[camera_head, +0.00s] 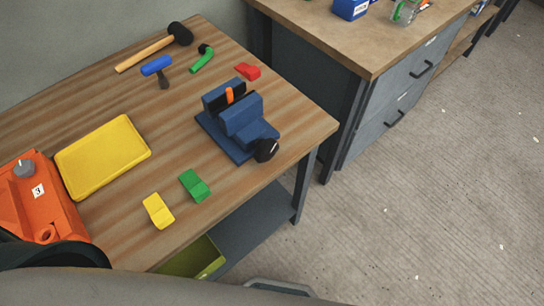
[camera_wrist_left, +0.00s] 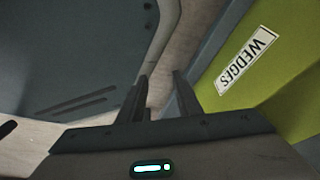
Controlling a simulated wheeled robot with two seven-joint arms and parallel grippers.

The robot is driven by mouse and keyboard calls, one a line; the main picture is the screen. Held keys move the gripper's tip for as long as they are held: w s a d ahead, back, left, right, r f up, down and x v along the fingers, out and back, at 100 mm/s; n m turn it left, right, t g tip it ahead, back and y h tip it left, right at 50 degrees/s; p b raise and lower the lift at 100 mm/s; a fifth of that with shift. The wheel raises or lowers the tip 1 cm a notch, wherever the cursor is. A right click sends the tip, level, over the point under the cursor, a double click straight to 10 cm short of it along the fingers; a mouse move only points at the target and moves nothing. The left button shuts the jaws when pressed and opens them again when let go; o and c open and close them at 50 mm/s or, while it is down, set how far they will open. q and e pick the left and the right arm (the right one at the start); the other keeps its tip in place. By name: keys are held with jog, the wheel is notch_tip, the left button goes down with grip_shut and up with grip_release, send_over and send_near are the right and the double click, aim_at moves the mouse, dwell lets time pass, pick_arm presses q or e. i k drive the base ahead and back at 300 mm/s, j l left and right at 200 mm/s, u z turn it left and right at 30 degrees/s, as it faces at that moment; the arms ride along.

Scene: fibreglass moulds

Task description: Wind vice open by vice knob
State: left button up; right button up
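The blue vice (camera_head: 240,122) stands on the wooden workbench near its right end. Its black vice knob (camera_head: 266,150) sticks out at the front, close to the bench edge. A dark piece with an orange band (camera_head: 229,95) sits at the vice jaws; I cannot tell how tightly it is held. My left gripper (camera_wrist_left: 160,95) shows in its wrist view with its two dark fingers apart and nothing between them. It is near a green bin labelled WEDGES (camera_wrist_left: 245,62), away from the knob. Neither gripper shows in the head view.
On the bench (camera_head: 110,222) lie a yellow tray (camera_head: 103,157), yellow wedge (camera_head: 158,211), green wedge (camera_head: 194,186), red wedge (camera_head: 247,71), mallet (camera_head: 150,50) and an orange machine (camera_head: 40,208). A grey drawer cabinet (camera_head: 310,75) stands behind right. Floor to the right is clear.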

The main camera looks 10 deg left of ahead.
aim_at(264, 148)
jog(key=u, duration=1.25)
jog(key=l+u, duration=0.65)
jog(key=u, duration=0.15)
jog(key=k+l+u, duration=0.1)
jog(key=l+u, duration=0.3)
jog(key=k+l+u, duration=0.1)
jog(key=u, duration=0.35)
jog(key=k+l+u, duration=0.3)
jog(key=k+l, duration=0.25)
jog(key=l, duration=0.25)
jog(key=k+l+u, duration=0.35)
jog(key=k+l, duration=0.85)
